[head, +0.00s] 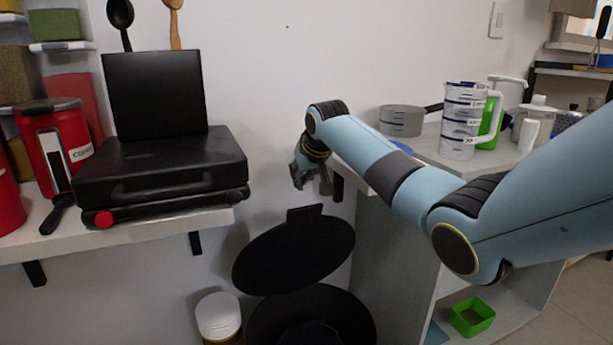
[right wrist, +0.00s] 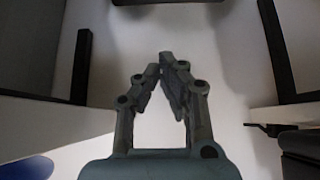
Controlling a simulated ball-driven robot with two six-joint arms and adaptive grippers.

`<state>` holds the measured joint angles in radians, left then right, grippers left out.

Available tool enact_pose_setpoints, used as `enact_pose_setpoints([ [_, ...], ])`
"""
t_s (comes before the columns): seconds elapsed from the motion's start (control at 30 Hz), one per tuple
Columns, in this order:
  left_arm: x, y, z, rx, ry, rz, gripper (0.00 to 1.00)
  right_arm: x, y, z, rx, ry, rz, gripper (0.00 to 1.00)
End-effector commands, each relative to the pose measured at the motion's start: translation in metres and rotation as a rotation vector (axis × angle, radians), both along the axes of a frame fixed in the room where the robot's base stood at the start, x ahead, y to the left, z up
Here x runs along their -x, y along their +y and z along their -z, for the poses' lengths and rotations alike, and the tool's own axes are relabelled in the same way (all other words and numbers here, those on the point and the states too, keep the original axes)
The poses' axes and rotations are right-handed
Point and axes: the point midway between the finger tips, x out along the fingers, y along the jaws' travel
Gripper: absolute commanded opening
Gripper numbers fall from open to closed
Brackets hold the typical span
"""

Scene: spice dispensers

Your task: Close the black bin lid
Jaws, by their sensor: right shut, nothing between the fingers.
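The black bin (head: 310,315) stands on the floor against the wall, between the shelf and the counter. Its round black lid (head: 293,255) is raised and tilted up above the opening, with a tab (head: 304,213) at its top edge. My right gripper (head: 311,187) is above the lid and near the wall, apart from it. In the right wrist view my right gripper (right wrist: 162,62) has its fingertips together with nothing between them. My left gripper is in neither view.
A black case (head: 160,170) sits on the left shelf beside a red coffee canister (head: 60,145). A white-topped container (head: 218,316) stands left of the bin. The counter (head: 440,158) at right holds a measuring jug (head: 462,120) and a grey pan (head: 401,120).

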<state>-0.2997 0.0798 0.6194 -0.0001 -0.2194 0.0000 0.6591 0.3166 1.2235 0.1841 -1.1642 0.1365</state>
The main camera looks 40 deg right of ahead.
Motion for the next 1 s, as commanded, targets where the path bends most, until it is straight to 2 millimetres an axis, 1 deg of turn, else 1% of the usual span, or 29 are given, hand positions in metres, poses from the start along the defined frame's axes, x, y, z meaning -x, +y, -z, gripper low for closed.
enact_pose_setpoints([
  [0.03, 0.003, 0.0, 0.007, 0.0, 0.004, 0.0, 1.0, -0.006, -0.001, 0.011, -0.002, 0.002, 0.002, 0.0],
  [0.13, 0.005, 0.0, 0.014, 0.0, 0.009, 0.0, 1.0, -0.015, -0.003, 0.024, -0.001, 0.002, -0.001, 0.0],
  [0.2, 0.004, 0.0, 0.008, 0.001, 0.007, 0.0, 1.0, -0.001, -0.001, 0.023, 0.001, 0.001, -0.002, 0.0],
  [0.3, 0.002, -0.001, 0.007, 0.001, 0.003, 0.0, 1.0, 0.01, 0.002, 0.025, 0.003, 0.0, -0.002, 0.0],
  [0.43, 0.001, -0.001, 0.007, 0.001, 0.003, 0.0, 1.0, 0.02, 0.005, 0.028, 0.001, -0.001, -0.001, 0.0],
  [0.6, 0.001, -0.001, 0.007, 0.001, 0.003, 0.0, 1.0, 0.024, 0.006, 0.029, 0.001, -0.002, -0.001, 0.0],
  [1.0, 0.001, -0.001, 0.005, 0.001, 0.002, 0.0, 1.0, 0.027, 0.007, 0.032, 0.003, -0.008, 0.0, 0.0],
])
